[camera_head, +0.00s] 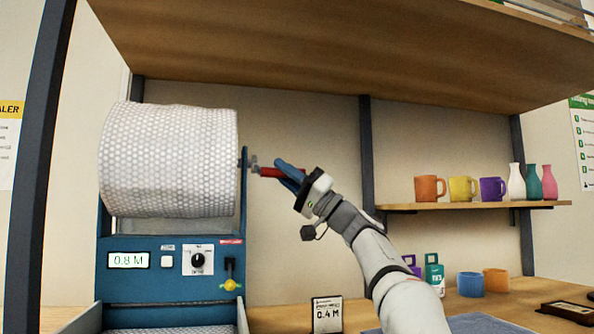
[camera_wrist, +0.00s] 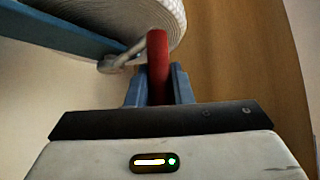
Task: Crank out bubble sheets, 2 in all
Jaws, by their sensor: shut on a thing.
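A large white roll of bubble wrap (camera_head: 168,160) is mounted on a blue dispenser machine (camera_head: 170,285) at the left. Its red crank handle (camera_head: 268,171) sticks out to the right of the roll. My gripper (camera_head: 290,174) is shut on the red handle; the wrist view shows the handle (camera_wrist: 158,65) between the blue fingers (camera_wrist: 158,88). The machine's display (camera_head: 129,260) reads 0.8 M. A yellow-knobbed lever (camera_head: 231,284) and a black dial (camera_head: 198,261) are on its front. A sheet of bubble wrap (camera_head: 170,331) shows at the bottom edge below the machine.
A small sign reading 0.4 M (camera_head: 327,315) stands on the bench. A wall shelf (camera_head: 480,206) holds mugs and vases at the right. More mugs (camera_head: 470,284) stand on the bench, with a dark flat device (camera_head: 568,312) at the right. A wooden overhead shelf (camera_head: 350,45) spans above.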

